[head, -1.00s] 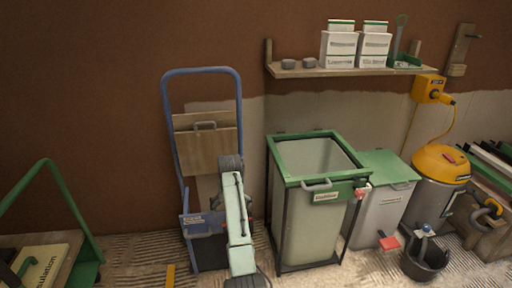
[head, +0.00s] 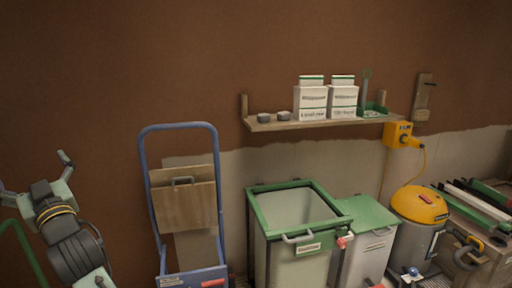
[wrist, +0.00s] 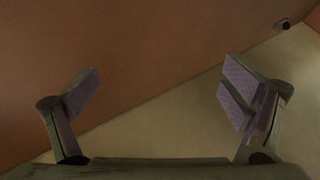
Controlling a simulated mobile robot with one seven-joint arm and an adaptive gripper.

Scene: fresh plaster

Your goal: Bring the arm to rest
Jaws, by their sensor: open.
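My gripper (head: 36,178) is at the far left of the head view, raised in front of the brown wall, with its two fingers spread upward. In the wrist view my gripper (wrist: 157,92) shows both fingers wide apart with purple-grey pads. Nothing is between them. My gripper touches nothing that I can see.
A blue hand truck (head: 147,200) with boards stands right of my arm. A green-rimmed bin (head: 259,222), a lidded grey bin (head: 367,250) and a yellow-topped vacuum (head: 419,204) stand further right. A shelf (head: 310,123) with boxes hangs above. A green rail (head: 28,240) is partly behind my arm.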

